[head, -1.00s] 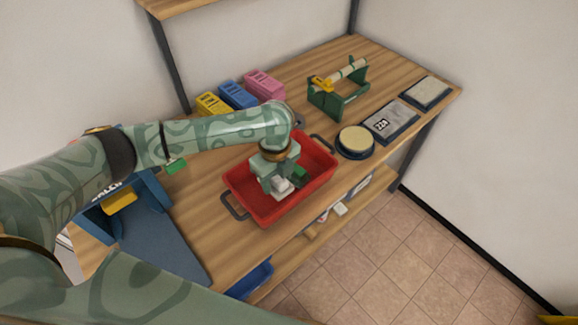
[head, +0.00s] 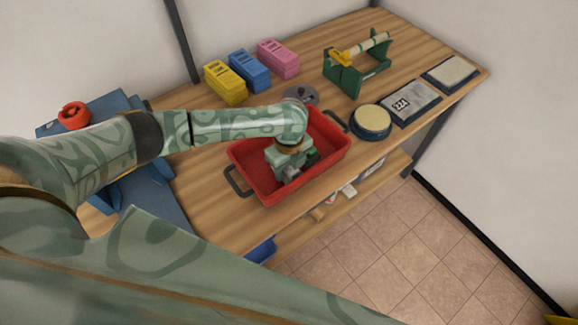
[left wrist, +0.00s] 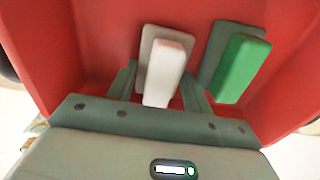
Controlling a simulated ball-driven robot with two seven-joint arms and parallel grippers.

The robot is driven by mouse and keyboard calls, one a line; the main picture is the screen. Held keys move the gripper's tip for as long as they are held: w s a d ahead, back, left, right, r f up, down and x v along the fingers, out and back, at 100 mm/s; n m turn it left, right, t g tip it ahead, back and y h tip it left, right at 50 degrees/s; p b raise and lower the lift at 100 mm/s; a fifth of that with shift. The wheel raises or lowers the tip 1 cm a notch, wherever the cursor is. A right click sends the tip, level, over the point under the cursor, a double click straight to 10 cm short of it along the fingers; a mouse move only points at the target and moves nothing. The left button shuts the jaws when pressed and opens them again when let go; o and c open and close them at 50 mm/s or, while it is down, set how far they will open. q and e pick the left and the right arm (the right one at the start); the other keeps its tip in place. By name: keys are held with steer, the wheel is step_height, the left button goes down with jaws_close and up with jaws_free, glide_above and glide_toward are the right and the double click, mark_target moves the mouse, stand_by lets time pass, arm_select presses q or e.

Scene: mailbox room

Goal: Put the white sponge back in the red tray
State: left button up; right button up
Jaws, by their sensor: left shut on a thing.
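The red tray (head: 335,151) stands on the wooden table, with a dark handle at each end. My left gripper (head: 289,172) reaches down inside it. In the left wrist view, my left gripper (left wrist: 160,92) is shut on the white sponge (left wrist: 168,68), a white block with a grey pad, with one finger on each side. The sponge is inside the tray walls; I cannot tell whether it touches the floor. In the head view the gripper mostly hides it. A green sponge (left wrist: 243,68) with a darker pad lies beside it in the tray. My right gripper is out of view.
Yellow (head: 225,84), blue (head: 250,70) and pink (head: 278,58) blocks stand behind the tray. A round pad (head: 371,122), a green stand (head: 355,76) and flat plates (head: 410,103) are to the right. A blue stand (head: 150,190) is at left.

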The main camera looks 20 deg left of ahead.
arm_select(q)
steer(key=shift+f, duration=0.1)
steer(key=o, duration=0.7)
steer(key=shift+c, duration=0.2)
step_height(320, 180, up, 12)
steer(key=p, duration=0.4)
